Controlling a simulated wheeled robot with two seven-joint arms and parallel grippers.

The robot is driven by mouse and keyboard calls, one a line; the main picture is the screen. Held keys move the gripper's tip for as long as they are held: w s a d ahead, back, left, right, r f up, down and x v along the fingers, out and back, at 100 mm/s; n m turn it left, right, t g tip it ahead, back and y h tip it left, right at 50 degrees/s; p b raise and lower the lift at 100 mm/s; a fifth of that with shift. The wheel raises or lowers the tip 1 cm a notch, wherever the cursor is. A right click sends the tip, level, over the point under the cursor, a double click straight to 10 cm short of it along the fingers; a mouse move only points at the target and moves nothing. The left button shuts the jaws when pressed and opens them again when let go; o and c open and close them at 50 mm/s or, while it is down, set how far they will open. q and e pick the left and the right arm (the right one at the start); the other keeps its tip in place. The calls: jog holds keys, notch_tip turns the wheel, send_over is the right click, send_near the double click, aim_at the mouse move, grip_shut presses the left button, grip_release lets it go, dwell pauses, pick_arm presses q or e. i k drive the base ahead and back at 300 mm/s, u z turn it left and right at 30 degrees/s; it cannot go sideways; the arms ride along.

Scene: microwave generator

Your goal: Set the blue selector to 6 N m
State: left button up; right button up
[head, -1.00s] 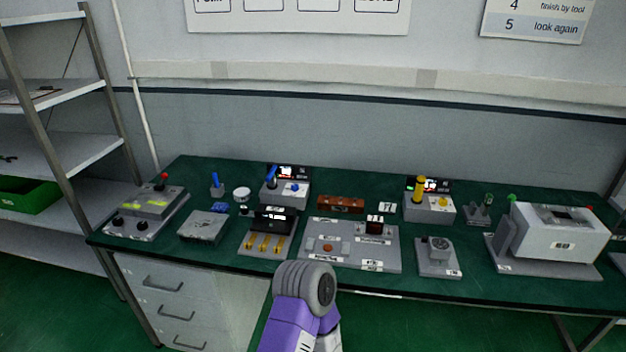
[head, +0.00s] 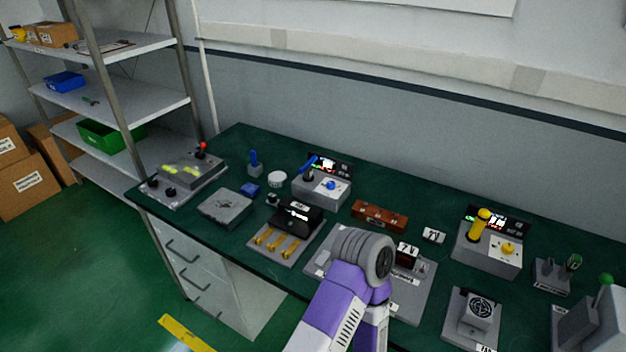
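A grey box (head: 312,193) with a blue selector knob (head: 330,185) on its top stands near the middle of the green bench. A blue-handled tool (head: 308,167) rises tilted from the left part of the same box. A dark display with lit red and white marks (head: 327,165) stands behind it, too small to read. The knob's setting cannot be read. A similar box (head: 487,255) with a yellow knob (head: 508,248) and a yellow-handled tool (head: 479,224) stands to the right. Neither of my grippers is in view; only a purple and white arm link of mine shows at the bottom.
A black unit with yellow levers (head: 287,226) stands in front of the blue-knob box. A brown block (head: 379,216) lies to its right, and a white round part (head: 277,179) to its left. My arm link covers part of a grey panel (head: 409,299). Shelving (head: 125,102) stands at left.

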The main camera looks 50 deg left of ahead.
aim_at(330, 185)
jog(key=u, duration=2)
